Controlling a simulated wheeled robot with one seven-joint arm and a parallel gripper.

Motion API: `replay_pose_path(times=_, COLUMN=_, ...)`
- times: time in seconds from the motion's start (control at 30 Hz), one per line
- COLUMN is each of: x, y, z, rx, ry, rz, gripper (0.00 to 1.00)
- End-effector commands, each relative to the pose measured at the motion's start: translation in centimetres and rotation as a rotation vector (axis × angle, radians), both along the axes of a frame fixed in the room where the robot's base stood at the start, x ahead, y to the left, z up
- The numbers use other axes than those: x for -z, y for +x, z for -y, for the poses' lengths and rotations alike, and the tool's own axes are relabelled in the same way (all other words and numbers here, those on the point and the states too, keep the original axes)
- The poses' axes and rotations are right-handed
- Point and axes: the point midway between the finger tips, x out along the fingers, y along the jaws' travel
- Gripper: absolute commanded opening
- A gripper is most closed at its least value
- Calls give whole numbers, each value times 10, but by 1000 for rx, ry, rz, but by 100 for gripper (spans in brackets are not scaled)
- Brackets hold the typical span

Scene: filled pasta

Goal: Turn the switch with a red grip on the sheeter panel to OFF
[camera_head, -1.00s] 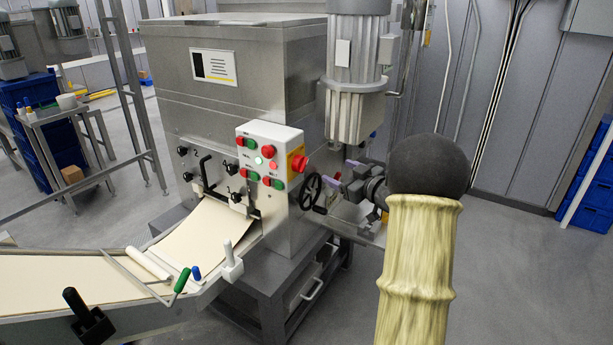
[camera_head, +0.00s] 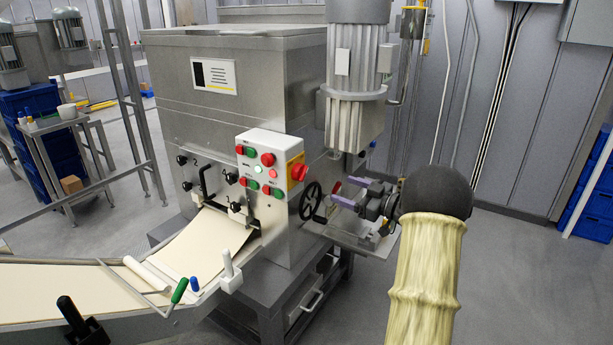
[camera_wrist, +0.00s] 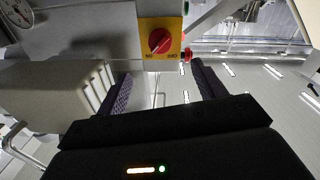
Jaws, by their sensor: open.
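The switch with the red grip (camera_head: 299,173) sits on a yellow plate on the right side face of the white sheeter panel (camera_head: 262,144). In the wrist view the red grip (camera_wrist: 159,41) is near the top centre on its yellow plate (camera_wrist: 147,24). My gripper (camera_head: 342,191) is right of the panel, apart from the switch. In the wrist view its open, empty fingers (camera_wrist: 162,75) stand left and right of a gap, with the switch beyond it.
The panel front has several red and green buttons (camera_head: 267,159). A black handwheel (camera_head: 310,202) is on the machine just below and left of my gripper. A large motor (camera_head: 357,70) hangs above. Clear floor (camera_head: 530,285) lies to the right.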

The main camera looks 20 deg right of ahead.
Motion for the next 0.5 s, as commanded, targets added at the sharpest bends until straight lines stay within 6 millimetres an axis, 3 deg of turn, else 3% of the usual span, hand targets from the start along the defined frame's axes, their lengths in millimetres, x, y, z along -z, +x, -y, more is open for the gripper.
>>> replay_pose_path(times=0.5, x=-1, y=79, z=-51, rx=-2, ry=0, rz=0, gripper=69)
